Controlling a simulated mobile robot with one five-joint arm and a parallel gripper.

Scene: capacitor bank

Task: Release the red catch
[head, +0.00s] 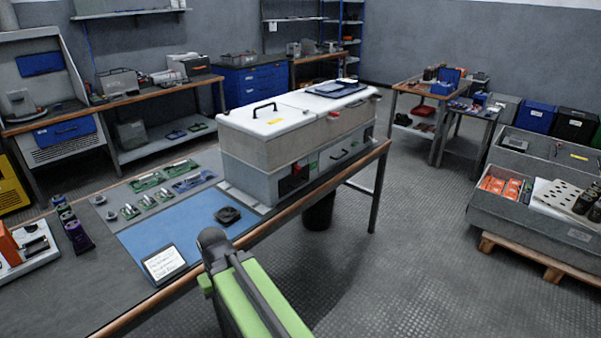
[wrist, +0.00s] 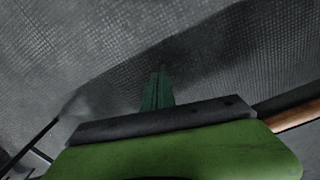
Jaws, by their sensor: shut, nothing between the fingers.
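A long grey cabinet with a white lid (head: 290,118) stands on the workbench in the head view. A small red part (head: 297,168) also sits on a dark panel low on the front. They are too small to tell which is the catch. My gripper (wrist: 158,88) shows in the wrist view, its fingers together and empty above the floor. My green arm is in front of the bench in the head view, apart from the cabinet.
A blue mat (head: 180,235) with a dark round part (head: 228,215) and a white card (head: 164,263) lies left of the cabinet. The bench's wooden front edge (head: 340,178) runs between the floor and cabinet.

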